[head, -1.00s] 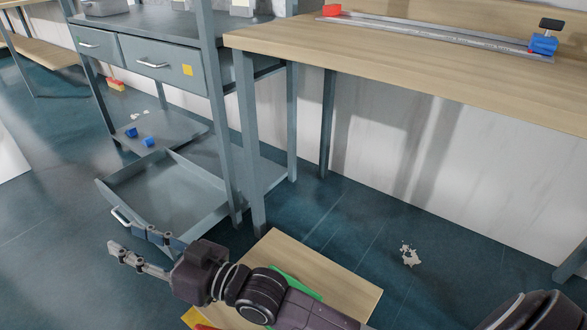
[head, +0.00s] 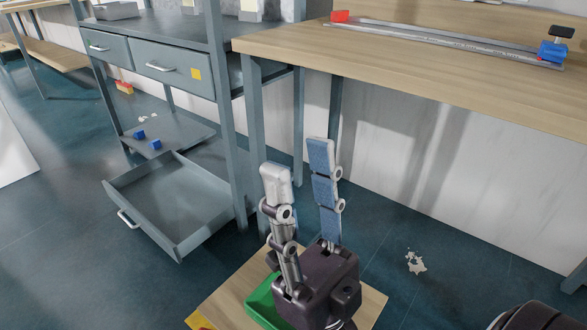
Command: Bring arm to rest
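My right gripper (head: 297,162) stands upright in the lower middle of the head view, its fingers pointing up and spread apart. Nothing is between the fingers, so it is open and empty. It is in front of the legs of the wooden workbench (head: 420,62) and above a low wooden surface (head: 228,292). My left gripper is not in view.
An open grey drawer (head: 131,190) juts from the lower part of a grey shelf unit (head: 180,47) at the left. Blue pieces (head: 154,144) lie on the lower shelf. A green object (head: 262,304) is on the low wooden surface. A metal rail clamp (head: 440,45) lies on the workbench.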

